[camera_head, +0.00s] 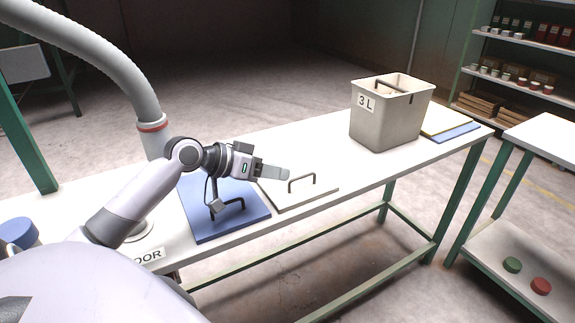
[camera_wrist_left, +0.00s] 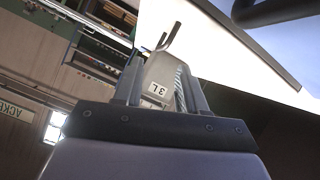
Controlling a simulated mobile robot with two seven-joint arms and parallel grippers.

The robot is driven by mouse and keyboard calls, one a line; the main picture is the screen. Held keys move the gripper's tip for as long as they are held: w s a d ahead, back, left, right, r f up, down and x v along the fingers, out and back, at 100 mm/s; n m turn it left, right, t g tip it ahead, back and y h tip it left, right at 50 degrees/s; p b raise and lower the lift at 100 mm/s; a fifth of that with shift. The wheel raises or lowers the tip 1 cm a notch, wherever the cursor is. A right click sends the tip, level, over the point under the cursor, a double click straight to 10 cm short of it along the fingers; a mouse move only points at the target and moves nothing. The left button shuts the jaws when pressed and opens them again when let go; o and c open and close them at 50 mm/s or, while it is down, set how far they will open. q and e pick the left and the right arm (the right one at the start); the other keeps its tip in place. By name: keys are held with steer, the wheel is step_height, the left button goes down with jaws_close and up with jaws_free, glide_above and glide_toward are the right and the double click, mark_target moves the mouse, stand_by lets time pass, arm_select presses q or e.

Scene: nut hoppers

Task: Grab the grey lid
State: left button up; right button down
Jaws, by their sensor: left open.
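The pale grey lid (camera_head: 302,197) lies flat on the white table in the head view, its dark bent handle standing up. My left gripper (camera_head: 273,171) is open and empty, above the lid's left part and just left of the handle; it hides part of the lid. A blue lid (camera_head: 225,220) with a dark handle lies directly left, under my left wrist. In the left wrist view the left gripper's fingers (camera_wrist_left: 160,90) are apart, with the bin far off between them. A thin dark handle (camera_wrist_left: 166,38) shows beyond the fingertips. My right gripper is not in view.
A grey bin (camera_head: 385,120) marked "3 L" stands farther right on the table (camera_head: 335,160), with a handled thing inside. Yellow and blue panels (camera_head: 450,122) lie behind it. A thick grey pipe (camera_head: 120,80) rises at left. The table is clear between lid and bin.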

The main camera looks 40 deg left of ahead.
mark_target(297, 175)
arm_select(q)
steer(key=shift+w+a+r, duration=0.1)
steer(key=shift+w+a, duration=0.2)
steer(key=shift+w, duration=0.4)
steer(key=shift+s+d+x, duration=0.1)
steer(key=shift+x, duration=1)
steer(key=shift+s+d+x, duration=0.1)
steer(key=shift+d+x, duration=0.05)
steer(key=shift+x, duration=0.95)
steer(key=shift+s+d+x, duration=0.1)
steer(key=shift+x, duration=1)
steer(key=shift+f, duration=0.2)
jaws_close()
